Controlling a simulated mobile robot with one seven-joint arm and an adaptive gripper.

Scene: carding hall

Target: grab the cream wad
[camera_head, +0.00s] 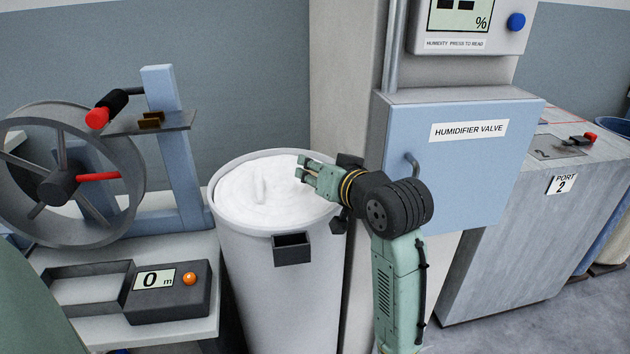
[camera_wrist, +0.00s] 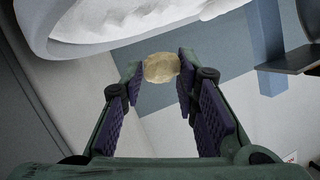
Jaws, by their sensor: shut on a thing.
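The cream wad (camera_wrist: 161,68) is a small, rounded, pale tan lump between my two fingertips in the wrist view. My gripper (camera_wrist: 160,72) is shut on it, with one finger pad touching each side. In the head view my gripper (camera_head: 303,168) is over the right part of the white bin's mouth, fingers pointing left. The wad cannot be made out in the head view.
A tall white bin (camera_head: 280,290) full of white fluffy fibre (camera_head: 250,190) stands under my gripper. Right of it is a blue humidifier valve box (camera_head: 450,170) with a handle. A wheel device (camera_head: 70,180) and a length counter (camera_head: 170,290) stand on a table at left.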

